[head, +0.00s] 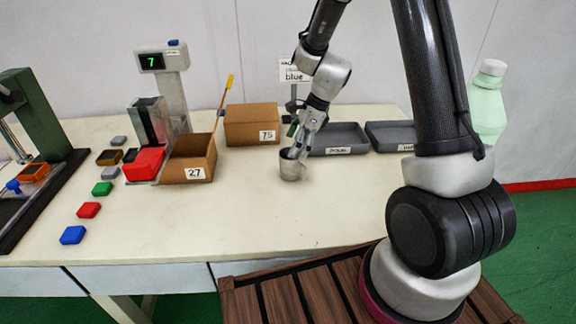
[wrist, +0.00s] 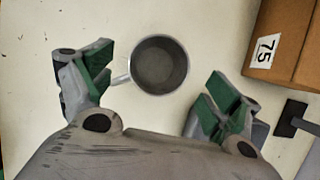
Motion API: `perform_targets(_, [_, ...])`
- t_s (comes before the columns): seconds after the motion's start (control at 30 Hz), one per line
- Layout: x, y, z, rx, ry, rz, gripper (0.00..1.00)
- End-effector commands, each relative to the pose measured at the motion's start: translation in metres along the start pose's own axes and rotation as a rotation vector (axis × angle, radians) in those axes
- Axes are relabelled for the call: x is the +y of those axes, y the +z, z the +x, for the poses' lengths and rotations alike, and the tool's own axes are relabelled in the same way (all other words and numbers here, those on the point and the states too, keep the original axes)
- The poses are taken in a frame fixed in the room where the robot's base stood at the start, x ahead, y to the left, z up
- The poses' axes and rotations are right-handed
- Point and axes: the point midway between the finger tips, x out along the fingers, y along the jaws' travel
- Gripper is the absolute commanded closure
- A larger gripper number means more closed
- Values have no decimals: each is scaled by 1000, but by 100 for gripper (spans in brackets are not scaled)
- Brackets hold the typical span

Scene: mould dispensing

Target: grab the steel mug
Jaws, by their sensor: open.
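The steel mug (head: 290,168) stands upright on the table in the head view, with my gripper (head: 302,148) just above and beside it. In the wrist view the mug (wrist: 159,66) is seen from above. Its inside is grey and looks empty, and its handle points left towards one finger. My gripper (wrist: 158,95) is open there, its green-padded fingers apart to the left and right. The mug lies a little beyond the line between the fingertips, and nothing is held. In the head view the fingers partly cover the mug's rim.
A box marked 75 (head: 252,125) stands behind the mug, and an open box marked 27 (head: 188,160) to its left. Grey trays (head: 338,150) lie to the right. The table (head: 230,225) in front is clear.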

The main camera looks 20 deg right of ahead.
Motion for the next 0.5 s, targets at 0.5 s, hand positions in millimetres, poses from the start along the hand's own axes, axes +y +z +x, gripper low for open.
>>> perform_targets(0.5, [1,-5,50,3,0,67,10])
